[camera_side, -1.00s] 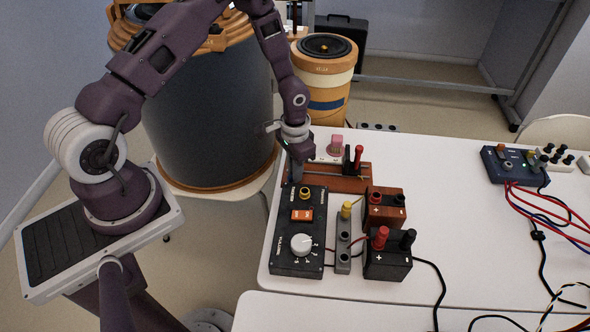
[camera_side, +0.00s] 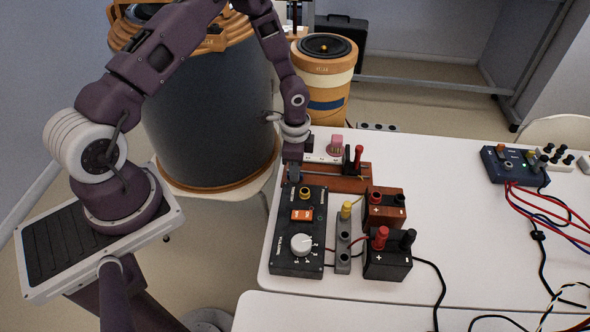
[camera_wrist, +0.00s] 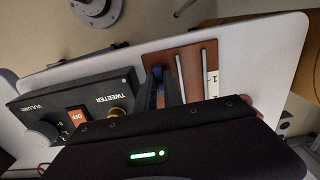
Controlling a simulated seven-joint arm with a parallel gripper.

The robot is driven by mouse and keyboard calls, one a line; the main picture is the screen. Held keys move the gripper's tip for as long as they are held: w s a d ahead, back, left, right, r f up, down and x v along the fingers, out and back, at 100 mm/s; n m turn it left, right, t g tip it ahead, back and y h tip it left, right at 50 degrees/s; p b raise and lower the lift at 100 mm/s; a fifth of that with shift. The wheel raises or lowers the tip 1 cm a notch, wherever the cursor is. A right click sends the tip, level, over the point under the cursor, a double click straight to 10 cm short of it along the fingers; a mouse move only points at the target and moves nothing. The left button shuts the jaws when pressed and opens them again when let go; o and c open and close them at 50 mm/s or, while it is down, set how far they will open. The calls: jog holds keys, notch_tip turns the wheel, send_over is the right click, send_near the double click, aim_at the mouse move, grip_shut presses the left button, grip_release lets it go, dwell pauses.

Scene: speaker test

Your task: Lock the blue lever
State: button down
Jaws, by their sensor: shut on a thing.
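A blue lever (camera_wrist: 157,71) stands at the left end of a reddish-brown wooden board (camera_side: 345,183) with metal rails, which also shows in the wrist view (camera_wrist: 191,85). My gripper (camera_side: 294,178) points down at that end of the board. In the wrist view my gripper's (camera_wrist: 161,92) dark fingers are around the blue lever, shut on it. The fingers and wrist hide most of the lever, and in the side view I cannot make it out clearly.
A black TWEETER box (camera_side: 285,258) with an orange switch and white knob sits close in front of my gripper. Red and black terminal blocks (camera_side: 388,265) stand to its right. A large drum (camera_side: 212,110) stands behind my arm. The table's right middle is clear.

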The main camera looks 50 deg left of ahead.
dwell(0.5)
jog(key=c, duration=1.5)
grip_release()
jog(key=shift+o, duration=0.2)
notch_tip(320, 180, up, 7)
jog(key=shift+r, duration=0.1)
jog(key=s+r+n+t+y, duration=0.1)
jog(key=s+r+n, duration=0.1)
jog(key=r, duration=0.7)
jog(key=s+r+n+t+y, duration=0.1)
jog(key=s+r, duration=0.2)
jog(key=r, duration=0.7)
jog(key=s+d+r+n+t+h, duration=0.1)
jog(key=s+d+r+n, duration=0.2)
jog(key=s, duration=0.6)
jog(key=s+d+r+n+t+h, duration=0.1)
jog(key=s+d+r+n+t, duration=0.1)
jog(key=s+r, duration=0.5)
jog(key=shift+s+d+r+n+t, duration=0.25)
jog(key=shift+s+d+n, duration=0.3)
jog(key=shift+s, duration=0.35)
